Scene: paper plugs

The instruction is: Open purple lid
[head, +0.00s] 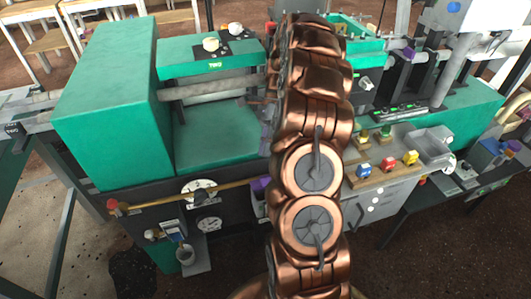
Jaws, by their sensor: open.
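My copper-coloured arm rises through the middle of the head view and covers much of the machine behind it. My gripper (267,118) shows only in part as grey pieces at the arm's left edge, in front of the green machine; it is open, and I see nothing held in it. A small purple piece (260,185) sits at the machine's front, left of my arm and below the gripper, partly hidden. Another purple piece (408,53) is at the back right. I cannot tell which one is the lid, or whether it is shut.
The green machine (105,110) fills the left and centre. A brass rod (165,196) runs along its front. A board with blue, red and yellow pieces (388,165) and a grey tray (432,143) lie right of my arm. The floor at the front left is open.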

